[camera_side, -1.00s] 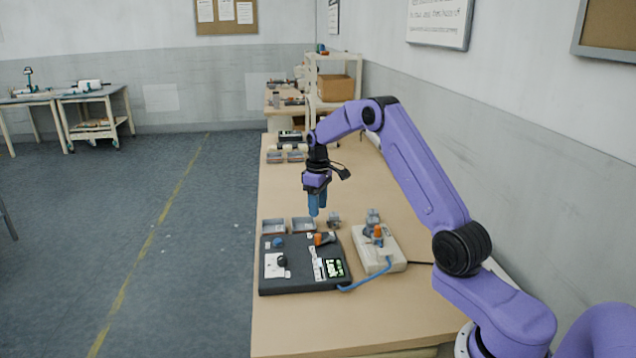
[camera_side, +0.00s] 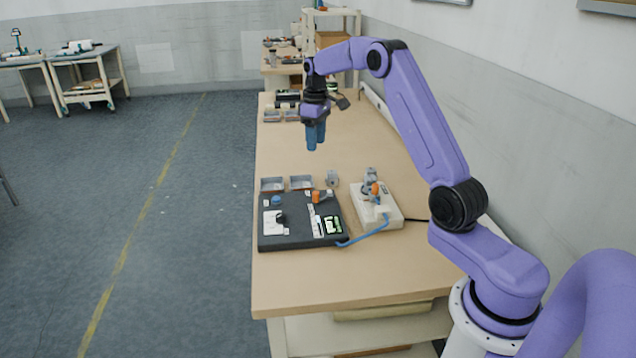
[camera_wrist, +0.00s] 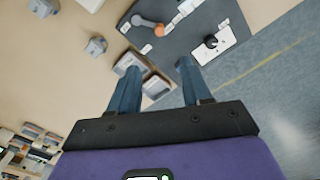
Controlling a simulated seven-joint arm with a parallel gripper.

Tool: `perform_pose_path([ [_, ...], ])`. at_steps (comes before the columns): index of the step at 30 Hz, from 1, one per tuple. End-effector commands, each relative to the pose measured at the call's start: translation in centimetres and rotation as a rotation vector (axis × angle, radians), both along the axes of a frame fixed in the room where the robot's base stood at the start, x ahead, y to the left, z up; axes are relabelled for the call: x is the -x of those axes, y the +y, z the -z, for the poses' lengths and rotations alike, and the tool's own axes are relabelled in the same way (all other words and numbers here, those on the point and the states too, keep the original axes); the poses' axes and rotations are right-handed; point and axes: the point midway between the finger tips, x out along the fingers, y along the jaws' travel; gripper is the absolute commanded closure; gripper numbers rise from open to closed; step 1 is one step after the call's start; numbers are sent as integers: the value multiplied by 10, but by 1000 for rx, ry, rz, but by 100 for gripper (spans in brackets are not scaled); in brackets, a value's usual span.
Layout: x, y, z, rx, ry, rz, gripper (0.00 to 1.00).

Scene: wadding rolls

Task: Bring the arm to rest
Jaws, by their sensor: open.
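My gripper (camera_side: 315,135) has blue fingers and hangs pointing down above the wooden bench, a little beyond the dark work board (camera_side: 296,232). It touches nothing there. In the wrist view my gripper (camera_wrist: 157,82) shows its two blue fingers spread apart with nothing between them. My purple arm is bent and reaches over the bench from the right front.
Two grey trays (camera_side: 272,184) (camera_side: 301,182) stand behind the board. A white unit (camera_side: 376,204) with an orange-tipped part sits to its right, with a blue cable (camera_side: 364,236) in front. More bins (camera_side: 280,116) stand farther back. The bench (camera_side: 300,285) is clear in front.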

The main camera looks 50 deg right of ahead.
Motion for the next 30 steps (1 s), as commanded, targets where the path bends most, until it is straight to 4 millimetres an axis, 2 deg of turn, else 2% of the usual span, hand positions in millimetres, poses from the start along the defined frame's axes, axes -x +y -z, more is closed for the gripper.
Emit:
perform_pose_path([
  [2,0,7,-2,1,-1,-10,52],
  [5,0,29,-7,1,-4,-41,52],
  [10,11,93,-19,3,-7,-130,52],
  [14,31,143,-28,2,-8,-202,52],
  [21,86,220,-38,2,-14,-337,52],
  [24,115,245,-41,1,-16,-392,52],
  [30,181,283,-42,-1,-19,-506,52],
])
